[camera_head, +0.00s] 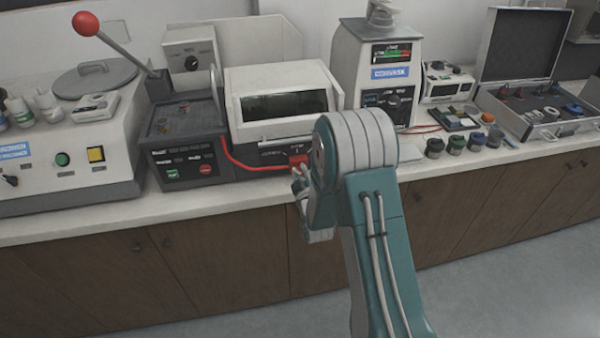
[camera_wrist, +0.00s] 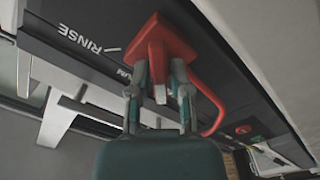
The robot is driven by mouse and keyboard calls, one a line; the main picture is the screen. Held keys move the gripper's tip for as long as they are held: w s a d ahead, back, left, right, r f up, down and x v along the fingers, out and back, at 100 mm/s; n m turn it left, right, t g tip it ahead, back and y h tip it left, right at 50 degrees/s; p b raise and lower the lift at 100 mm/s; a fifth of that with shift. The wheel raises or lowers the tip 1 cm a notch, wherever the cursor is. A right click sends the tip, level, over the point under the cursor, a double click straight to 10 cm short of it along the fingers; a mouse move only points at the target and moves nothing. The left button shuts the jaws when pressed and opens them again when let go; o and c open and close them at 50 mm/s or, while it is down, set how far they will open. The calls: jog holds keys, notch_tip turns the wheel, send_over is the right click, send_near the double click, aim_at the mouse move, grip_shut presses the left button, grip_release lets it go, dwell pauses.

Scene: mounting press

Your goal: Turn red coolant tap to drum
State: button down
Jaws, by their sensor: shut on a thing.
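The red coolant tap (camera_wrist: 158,38) sits on a dark panel in the wrist view. White lettering beside it reads RINSE with a short tick, and a second label is partly hidden, with "UM" showing. My gripper (camera_wrist: 160,73) has its two fingers closed on either side of the red tap's handle. In the head view the red tap (camera_head: 298,160) shows as a small red patch at the front of the white-hooded machine (camera_head: 283,77). My arm hides most of my gripper (camera_head: 302,188) there. I cannot tell exactly which mark the handle points to.
A red hose (camera_head: 240,162) runs along the machine front and also curves beside my gripper in the wrist view (camera_wrist: 214,122). The press with a red-knobbed lever (camera_head: 86,23) stands left. Small jars (camera_head: 456,143) and an open case (camera_head: 540,122) stand right on the counter.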

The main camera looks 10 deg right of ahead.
jog(key=shift+a, duration=0.1)
jog(key=m, duration=0.4)
jog(key=shift+m, duration=0.4)
jog(key=shift+d+m, duration=0.2)
jog(key=shift+m, duration=1.6)
jog(key=c, duration=0.6)
grip_release()
jog(key=shift+o, duration=0.2)
